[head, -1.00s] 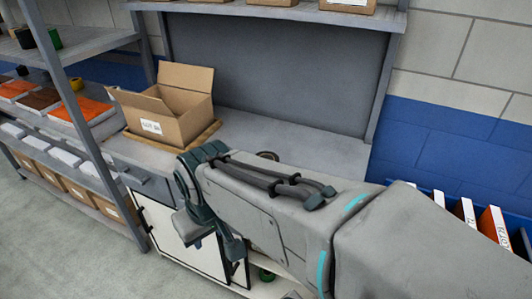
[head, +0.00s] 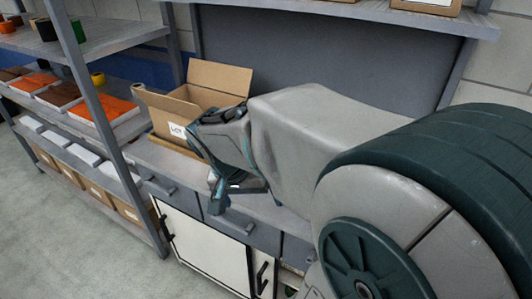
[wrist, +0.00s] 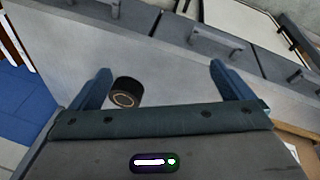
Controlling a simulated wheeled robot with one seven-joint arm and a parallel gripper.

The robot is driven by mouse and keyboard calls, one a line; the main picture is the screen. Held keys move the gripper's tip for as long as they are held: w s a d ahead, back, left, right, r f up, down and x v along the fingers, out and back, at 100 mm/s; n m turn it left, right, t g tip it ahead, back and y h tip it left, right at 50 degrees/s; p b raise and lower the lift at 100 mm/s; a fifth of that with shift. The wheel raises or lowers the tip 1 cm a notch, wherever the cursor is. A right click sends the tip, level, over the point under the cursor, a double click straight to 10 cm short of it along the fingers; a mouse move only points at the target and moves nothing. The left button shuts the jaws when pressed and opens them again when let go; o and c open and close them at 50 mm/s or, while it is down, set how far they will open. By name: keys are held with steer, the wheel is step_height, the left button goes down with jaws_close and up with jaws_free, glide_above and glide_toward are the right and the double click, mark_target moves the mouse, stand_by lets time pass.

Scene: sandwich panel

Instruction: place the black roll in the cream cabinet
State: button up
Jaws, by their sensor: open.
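The black roll (wrist: 126,92) sits on the grey workbench top (wrist: 165,70) in the wrist view. It shows between my open fingers, close to the left one, and nothing is held. How far it lies below my gripper (wrist: 161,68) I cannot tell. In the head view my gripper (head: 238,195) hangs over the bench's front edge, and the roll is hidden behind my arm. The cream cabinet (head: 203,245) is under the bench drawers, with dark-edged doors and black handles. The wide left door looks shut.
An open cardboard box (head: 180,115) stands on the bench at the left. Grey drawers (head: 240,220) with handles run along the bench front. A shelf rack (head: 110,118) with orange and white stacks stands at the left. The floor (head: 80,240) in front is clear.

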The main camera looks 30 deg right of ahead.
steer(key=w+d+f+m+g+h, duration=0.1)
steer(key=w+d+f+m+h, duration=0.1)
steer(key=d, duration=0.4)
steer(key=w+d+f+m+g+h+b, duration=0.1)
steer(key=w+d+f+m+h, duration=0.1)
steer(key=d+f+m, duration=0.2)
steer(key=w+d+f+m+g+h, duration=0.1)
steer(key=w+d+f+m+h, duration=0.1)
steer(key=d+m, duration=0.5)
steer(key=shift+w+d+f+g+b, duration=0.15)
steer(key=shift+d+f+b, duration=0.05)
steer(key=shift+d, duration=0.5)
steer(key=shift+w+d+f+g+b, duration=0.15)
steer(key=shift+d+f, duration=0.05)
steer(key=shift+d, duration=0.5)
steer(key=shift+h, duration=0.3)
steer(key=shift+f+p+x, duration=0.15)
steer(key=shift+p+x, duration=0.35)
steer(key=shift+x, duration=1.05)
steer(key=shift+f+p+x, duration=0.15)
steer(key=shift+p+x, duration=0.3)
steer(key=shift+x, duration=1.1)
steer(key=shift+w+a, duration=0.2)
steer(key=shift+c, duration=0.3)
steer(key=c, duration=1)
